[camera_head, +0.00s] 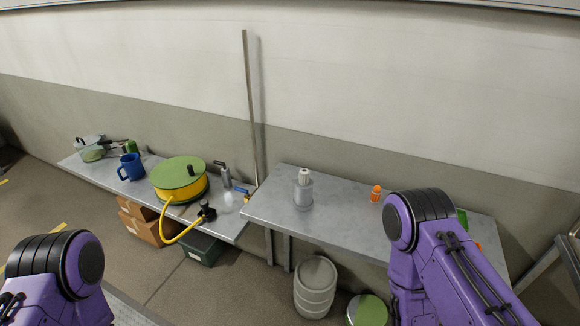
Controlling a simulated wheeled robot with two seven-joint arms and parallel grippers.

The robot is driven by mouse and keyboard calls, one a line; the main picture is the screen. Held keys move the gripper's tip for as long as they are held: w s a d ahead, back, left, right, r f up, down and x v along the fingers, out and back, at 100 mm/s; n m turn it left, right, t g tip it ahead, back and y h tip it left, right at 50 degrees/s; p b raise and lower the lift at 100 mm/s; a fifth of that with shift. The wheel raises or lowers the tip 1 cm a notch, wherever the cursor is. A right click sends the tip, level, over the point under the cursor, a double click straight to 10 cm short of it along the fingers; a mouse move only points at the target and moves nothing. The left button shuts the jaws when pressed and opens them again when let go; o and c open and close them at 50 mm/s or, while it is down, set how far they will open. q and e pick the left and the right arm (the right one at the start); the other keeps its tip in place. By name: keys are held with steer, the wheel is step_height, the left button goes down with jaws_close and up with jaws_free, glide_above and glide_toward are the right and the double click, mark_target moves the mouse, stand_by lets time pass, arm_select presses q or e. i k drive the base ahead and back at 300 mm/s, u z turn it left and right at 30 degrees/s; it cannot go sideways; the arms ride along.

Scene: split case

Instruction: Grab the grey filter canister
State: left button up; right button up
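A grey canister (303,193) with a lighter, narrower top stands upright on the right-hand metal table (345,222), near that table's left end. It looks like the grey filter canister, and nothing touches it. My purple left arm shows at the lower left and my purple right arm at the lower right. Neither gripper is in view. My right arm hides part of the right-hand table.
A small orange item (375,193) stands right of the canister. The lower left table (225,228) holds a yellow-green hose reel (180,180) and a blue mug (131,167). A grey drum (315,285) and a green-topped container (368,310) stand on the floor.

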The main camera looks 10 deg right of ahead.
mark_target(303, 201)
steer(key=k, duration=0.5)
steer(key=z, duration=1.3)
steer(key=i, duration=0.65)
steer(key=u, duration=0.35)
